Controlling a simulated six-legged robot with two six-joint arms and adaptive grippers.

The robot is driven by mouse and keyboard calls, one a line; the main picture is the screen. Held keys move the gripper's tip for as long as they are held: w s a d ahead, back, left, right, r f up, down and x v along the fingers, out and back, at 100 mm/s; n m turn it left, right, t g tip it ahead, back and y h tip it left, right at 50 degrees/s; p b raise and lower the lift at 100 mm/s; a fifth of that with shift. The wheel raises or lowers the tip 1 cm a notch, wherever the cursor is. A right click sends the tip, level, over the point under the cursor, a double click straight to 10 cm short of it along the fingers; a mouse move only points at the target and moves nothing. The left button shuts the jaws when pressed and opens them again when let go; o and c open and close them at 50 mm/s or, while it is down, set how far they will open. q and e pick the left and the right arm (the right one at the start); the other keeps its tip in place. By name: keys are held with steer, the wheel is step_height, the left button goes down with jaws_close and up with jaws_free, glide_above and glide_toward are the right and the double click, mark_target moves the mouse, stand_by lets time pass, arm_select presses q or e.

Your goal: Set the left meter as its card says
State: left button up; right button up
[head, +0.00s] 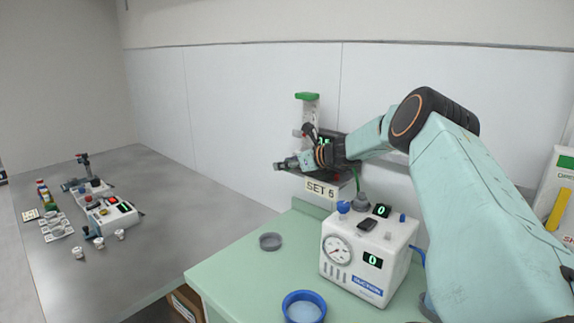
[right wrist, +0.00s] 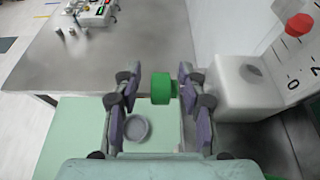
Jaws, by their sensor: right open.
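The left meter (head: 307,106) is on the wall, an upright scaled tube with a green top, partly hidden by my right gripper (head: 297,161). In the right wrist view its scale (right wrist: 300,55) shows digits and a red float (right wrist: 299,24) at the right edge. A green knob (right wrist: 161,88) sits between the fingers of my right gripper (right wrist: 158,84), which is open with a gap on both sides. The card (head: 321,189) below reads SET and a digit that looks like 5. My left gripper is not in view.
A white suction unit (head: 353,273) with a gauge stands on the green table (head: 228,267), near a grey dish (head: 270,241) and a blue-rimmed bowl (head: 304,309). A grey bench (head: 190,195) at left holds several small items. A dark display with green digits is partly hidden behind my gripper.

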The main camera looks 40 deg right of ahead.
steer(key=shift+s+d, duration=0.1)
steer(key=shift+d, duration=0.05)
steer(key=c, duration=0.5)
jaws_close()
steer(key=shift+f, duration=0.1)
